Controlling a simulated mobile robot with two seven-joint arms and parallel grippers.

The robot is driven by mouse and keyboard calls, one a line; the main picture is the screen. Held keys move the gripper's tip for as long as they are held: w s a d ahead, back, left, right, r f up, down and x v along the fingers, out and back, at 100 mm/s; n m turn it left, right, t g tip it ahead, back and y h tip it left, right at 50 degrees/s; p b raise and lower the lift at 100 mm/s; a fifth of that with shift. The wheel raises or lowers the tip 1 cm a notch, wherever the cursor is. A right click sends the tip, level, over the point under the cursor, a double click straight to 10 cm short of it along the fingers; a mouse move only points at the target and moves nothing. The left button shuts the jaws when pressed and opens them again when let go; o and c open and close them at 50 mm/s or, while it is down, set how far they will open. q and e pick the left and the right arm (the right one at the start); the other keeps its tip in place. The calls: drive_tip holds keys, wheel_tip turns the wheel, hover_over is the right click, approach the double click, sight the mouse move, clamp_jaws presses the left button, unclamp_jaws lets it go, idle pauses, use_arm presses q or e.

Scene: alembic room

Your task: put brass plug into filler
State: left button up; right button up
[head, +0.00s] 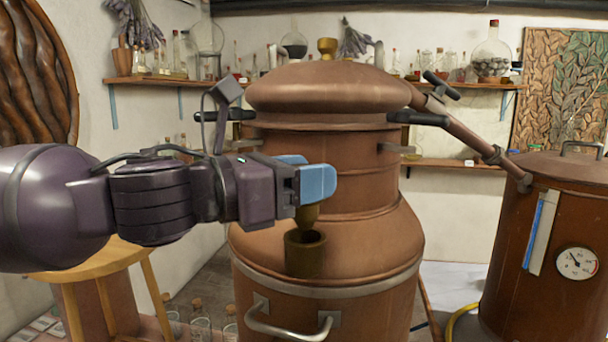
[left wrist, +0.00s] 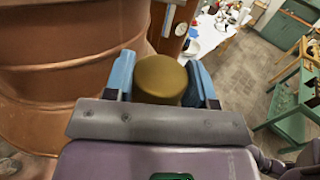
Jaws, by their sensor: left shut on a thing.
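My left gripper (head: 305,184) has blue fingers shut on the brass plug (head: 307,215). In the head view the plug's lower end shows below the fingers, just above the open mouth of the filler (head: 305,252). The filler is a dark brass cup on the front of the copper still. I cannot tell whether the plug's tip is inside the mouth. In the left wrist view the plug's round brass top (left wrist: 161,78) sits between both fingers. The filler is hidden there. My right gripper is not in view.
The large copper still (head: 370,240) stands close to the gripper, with a metal handle (head: 288,328) below the filler. A wooden stool (head: 95,262) stands at the left under my arm. A second copper vessel (head: 545,240) with a gauge stands at the right.

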sight(307, 215)
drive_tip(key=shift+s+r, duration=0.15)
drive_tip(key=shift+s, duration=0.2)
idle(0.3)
use_arm(q)
drive_tip(key=shift+f, duration=0.25)
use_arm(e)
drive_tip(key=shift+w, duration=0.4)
use_arm(q)
drive_tip(key=shift+f, duration=0.2)
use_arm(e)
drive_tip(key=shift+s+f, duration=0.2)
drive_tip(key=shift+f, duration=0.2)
use_arm(q)
drive_tip(key=shift+f, duration=0.15)
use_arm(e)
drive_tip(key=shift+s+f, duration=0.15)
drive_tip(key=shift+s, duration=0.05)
use_arm(q)
drive_tip(key=shift+f+b, duration=0.35)
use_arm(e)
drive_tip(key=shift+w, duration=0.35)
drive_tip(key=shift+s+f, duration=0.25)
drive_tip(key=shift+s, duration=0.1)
use_arm(q)
drive_tip(key=shift+f, duration=0.4)
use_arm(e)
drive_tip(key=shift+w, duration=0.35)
use_arm(q)
drive_tip(key=shift+f, duration=0.15)
idle(0.4)
